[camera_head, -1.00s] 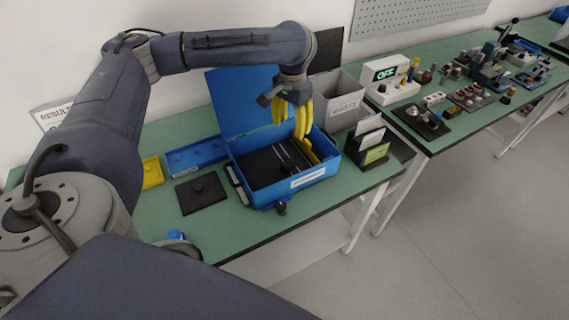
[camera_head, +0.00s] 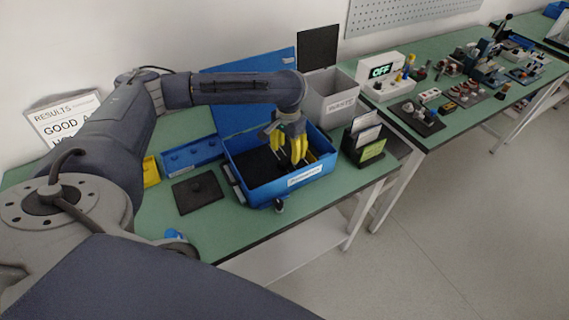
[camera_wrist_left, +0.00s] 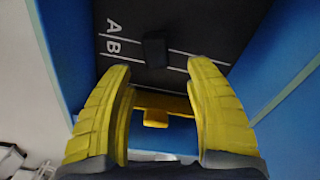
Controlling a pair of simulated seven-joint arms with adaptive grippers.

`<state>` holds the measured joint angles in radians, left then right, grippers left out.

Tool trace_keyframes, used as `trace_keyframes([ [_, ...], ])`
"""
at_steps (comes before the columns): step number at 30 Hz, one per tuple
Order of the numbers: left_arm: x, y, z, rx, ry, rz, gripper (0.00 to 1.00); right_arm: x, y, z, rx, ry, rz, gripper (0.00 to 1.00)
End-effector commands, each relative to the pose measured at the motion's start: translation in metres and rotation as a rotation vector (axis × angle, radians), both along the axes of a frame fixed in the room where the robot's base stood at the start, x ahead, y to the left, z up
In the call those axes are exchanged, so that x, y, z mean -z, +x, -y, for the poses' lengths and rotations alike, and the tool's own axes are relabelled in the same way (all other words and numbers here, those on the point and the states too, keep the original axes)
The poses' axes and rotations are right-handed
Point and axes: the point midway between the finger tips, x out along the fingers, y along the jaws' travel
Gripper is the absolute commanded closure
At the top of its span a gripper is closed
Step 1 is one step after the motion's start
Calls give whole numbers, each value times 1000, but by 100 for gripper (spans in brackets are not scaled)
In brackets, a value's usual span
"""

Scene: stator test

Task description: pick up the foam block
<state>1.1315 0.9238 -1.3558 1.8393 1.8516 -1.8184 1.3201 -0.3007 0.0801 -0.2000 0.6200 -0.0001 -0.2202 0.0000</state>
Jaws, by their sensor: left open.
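A small dark block (camera_wrist_left: 155,50), which looks like the foam block, lies on the black floor of the blue case (camera_head: 240,190), beside the printed letters A and B and across the white lines. In the head view I cannot make it out behind my gripper. My left gripper (camera_head: 290,160) has yellow fingers pointing down into the case. In the left wrist view my gripper (camera_wrist_left: 160,90) is open and empty, with the block ahead between and beyond the fingertips. A yellow piece with a tab (camera_wrist_left: 155,115) shows between the fingers. My right gripper is not in view.
The case's blue lid (camera_head: 235,110) stands open behind. A grey bin (camera_head: 328,103) and a card holder (camera_head: 366,145) stand to the right. A black plate (camera_head: 197,193) and a blue tray (camera_head: 190,157) lie to the left. The case walls rise around my gripper.

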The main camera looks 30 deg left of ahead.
Motion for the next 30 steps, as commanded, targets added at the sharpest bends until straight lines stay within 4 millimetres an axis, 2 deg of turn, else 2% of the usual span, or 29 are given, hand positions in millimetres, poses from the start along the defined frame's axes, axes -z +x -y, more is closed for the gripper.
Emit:
trace_keyframes([
  [3,17,-1,3,-1,-1,-4,46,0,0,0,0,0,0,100],
  [9,38,-1,4,-1,-1,-4,46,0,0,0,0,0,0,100],
  [21,43,0,3,0,0,-1,45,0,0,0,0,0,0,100],
  [30,43,0,3,0,0,-2,80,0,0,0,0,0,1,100],
])
